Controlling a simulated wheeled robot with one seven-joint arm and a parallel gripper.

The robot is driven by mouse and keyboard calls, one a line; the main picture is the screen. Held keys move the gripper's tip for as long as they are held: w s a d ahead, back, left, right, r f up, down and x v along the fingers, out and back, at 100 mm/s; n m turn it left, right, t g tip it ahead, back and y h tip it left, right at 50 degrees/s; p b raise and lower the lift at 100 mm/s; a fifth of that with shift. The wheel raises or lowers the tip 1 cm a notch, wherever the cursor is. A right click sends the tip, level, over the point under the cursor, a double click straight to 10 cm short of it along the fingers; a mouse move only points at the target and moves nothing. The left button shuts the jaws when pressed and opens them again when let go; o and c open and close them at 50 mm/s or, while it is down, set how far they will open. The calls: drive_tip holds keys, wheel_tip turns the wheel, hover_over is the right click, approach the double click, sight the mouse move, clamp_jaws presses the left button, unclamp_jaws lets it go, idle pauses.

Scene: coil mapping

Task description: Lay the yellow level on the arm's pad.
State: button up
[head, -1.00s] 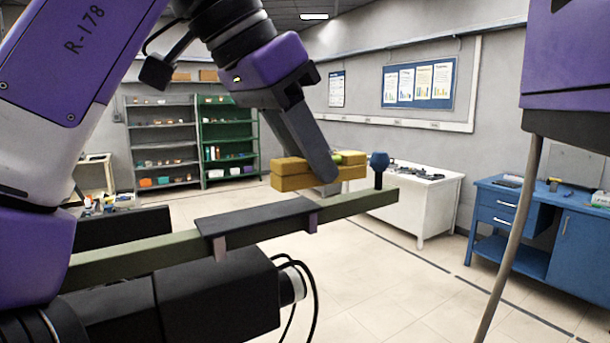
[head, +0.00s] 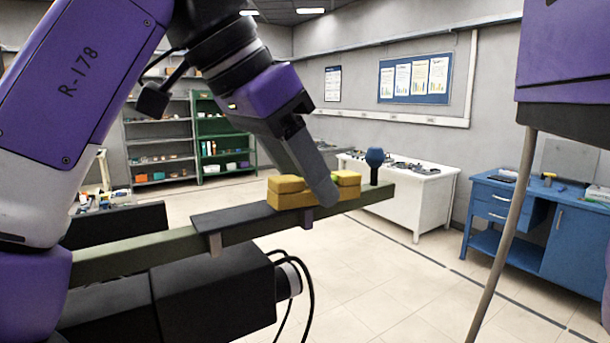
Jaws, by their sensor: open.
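The yellow level (head: 288,195), with a bit of green at its middle, sits at the right end of the dark pad (head: 232,216). It looks to be lying on it, with its right part in line with the bare bar; the exact contact is hidden. The pad is on the olive-green arm (head: 140,254), which runs from lower left to right. My gripper (head: 326,190) is open at the level, with one grey finger in front of its right half. The other finger is hidden.
A blue knob (head: 375,158) stands upright on the arm's right end, close to the level. A black box-shaped unit with cables (head: 215,302) is below the arm. A white table (head: 415,205) and blue workbench (head: 520,225) stand farther off. A grey pole (head: 505,235) is at right.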

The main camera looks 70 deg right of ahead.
drive_tip(key=shift+b+v, duration=0.35)
drive_tip(key=shift+v, duration=3.5)
drive_tip(key=shift+s, duration=0.1)
